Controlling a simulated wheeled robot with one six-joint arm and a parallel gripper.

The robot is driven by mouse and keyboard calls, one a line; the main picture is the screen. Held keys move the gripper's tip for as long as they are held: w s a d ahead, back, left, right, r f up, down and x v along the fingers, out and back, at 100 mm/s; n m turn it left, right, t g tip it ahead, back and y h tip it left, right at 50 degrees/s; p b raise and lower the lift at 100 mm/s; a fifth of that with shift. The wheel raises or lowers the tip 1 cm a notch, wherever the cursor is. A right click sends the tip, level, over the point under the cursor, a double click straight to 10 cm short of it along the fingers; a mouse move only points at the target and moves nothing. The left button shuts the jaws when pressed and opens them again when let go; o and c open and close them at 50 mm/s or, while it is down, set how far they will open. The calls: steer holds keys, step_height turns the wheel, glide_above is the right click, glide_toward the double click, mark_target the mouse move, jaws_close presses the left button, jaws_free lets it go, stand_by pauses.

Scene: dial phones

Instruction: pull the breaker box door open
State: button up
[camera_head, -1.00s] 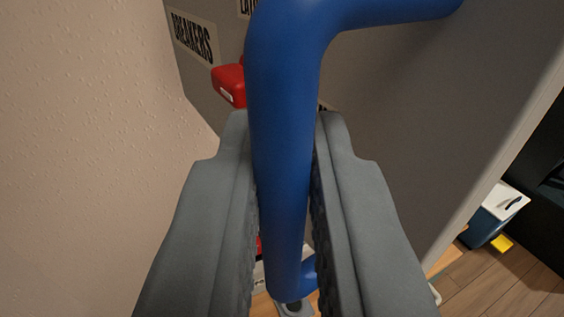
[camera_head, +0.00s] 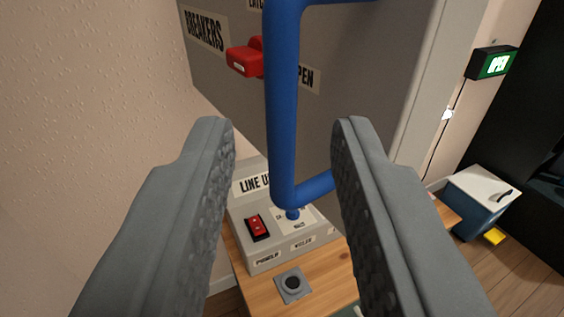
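The breaker box door is a grey panel (camera_head: 365,100) with labels reading "BREAKERS" and "OPEN", the latter partly hidden. A blue bar handle (camera_head: 284,110) runs upright in front of it, bending toward the panel at the top and bottom. A red latch (camera_head: 245,58) sits on the panel left of the handle, partly hidden behind it. My gripper (camera_head: 284,130) is open. Its two grey fingers stand well apart on either side of the handle's line, with clear gaps and no contact visible. Whether the panel is ajar cannot be told.
Below is a grey box (camera_head: 268,263) with a red switch (camera_head: 257,227) and a "LINE U..." label, on a wooden table (camera_head: 245,295). A wall (camera_head: 90,110) is close on the left. A green-lit sign (camera_head: 493,64) and a blue-and-white bin (camera_head: 480,200) are at right.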

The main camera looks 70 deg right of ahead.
steer(key=v, duration=1.2)
steer(key=shift+s+r, duration=0.1)
steer(key=s+r+n+t+y, duration=0.25)
steer(key=s+r+t, duration=0.3)
steer(key=r, duration=0.35)
steer(key=s+r+n+t+y, duration=0.25)
steer(key=s+r+t, duration=0.25)
steer(key=r+t, duration=0.25)
steer(key=s+a+r+n+t+y, duration=0.25)
steer(key=s+n+y, duration=0.35)
steer(key=s+y, duration=0.45)
steer(key=s+f+n+g+y, duration=0.1)
steer(key=s+f, duration=0.3)
steer(key=s, duration=0.5)
steer(key=s+a+f+n+g, duration=0.1)
steer(key=s+f, duration=0.4)
steer(key=s, duration=0.5)
steer(key=shift+a+f+n+g+y, duration=0.15)
steer(key=shift+a+n+g+y, duration=0.2)
steer(key=shift+n+g, duration=0.45)
